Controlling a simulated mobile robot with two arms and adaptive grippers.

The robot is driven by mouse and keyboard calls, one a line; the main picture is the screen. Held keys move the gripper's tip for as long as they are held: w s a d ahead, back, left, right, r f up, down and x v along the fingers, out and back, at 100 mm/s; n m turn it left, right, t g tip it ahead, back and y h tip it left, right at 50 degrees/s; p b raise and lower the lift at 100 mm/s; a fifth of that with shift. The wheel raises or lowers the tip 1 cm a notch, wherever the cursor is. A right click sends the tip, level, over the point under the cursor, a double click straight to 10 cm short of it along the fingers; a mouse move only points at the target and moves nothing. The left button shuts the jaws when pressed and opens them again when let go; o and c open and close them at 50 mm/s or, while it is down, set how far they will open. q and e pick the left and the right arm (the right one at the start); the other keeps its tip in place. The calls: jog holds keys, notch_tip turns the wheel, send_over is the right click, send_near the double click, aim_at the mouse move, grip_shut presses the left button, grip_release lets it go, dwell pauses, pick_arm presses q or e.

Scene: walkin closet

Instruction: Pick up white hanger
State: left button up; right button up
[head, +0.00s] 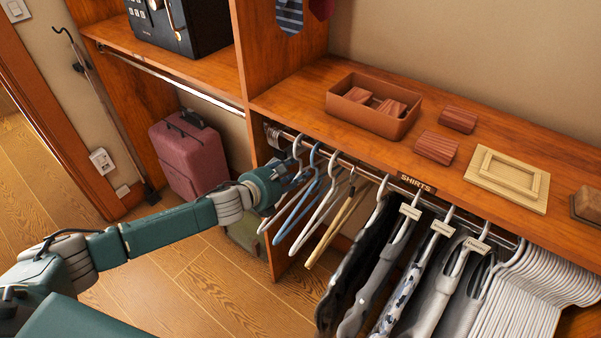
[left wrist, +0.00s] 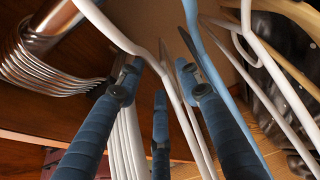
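Near the left end of the closet rail hangs a white hanger (head: 296,150), with a blue hanger (head: 302,200) just right of it and another white hanger (head: 322,205) beyond. My left gripper (head: 280,180) is up against the leftmost white hanger; its fingertips are partly hidden in the head view. In the left wrist view its fingers (left wrist: 160,75) are spread apart, with the white hanger (left wrist: 172,88) running between them, not visibly clamped. The blue hanger (left wrist: 207,50) passes close by the right finger. My right gripper is not in view.
The rail (head: 350,165) runs under a wooden shelf (head: 300,95). Wooden hangers (head: 338,225), tagged shirts (head: 385,270) and many white hangers (head: 535,290) hang to the right. A red suitcase (head: 188,155) stands behind my left arm. Floor is clear at the lower left.

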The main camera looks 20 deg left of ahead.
pick_arm(q)
jog(key=shift+x, duration=1.2)
grip_shut()
jog(key=shift+s+a, duration=0.1)
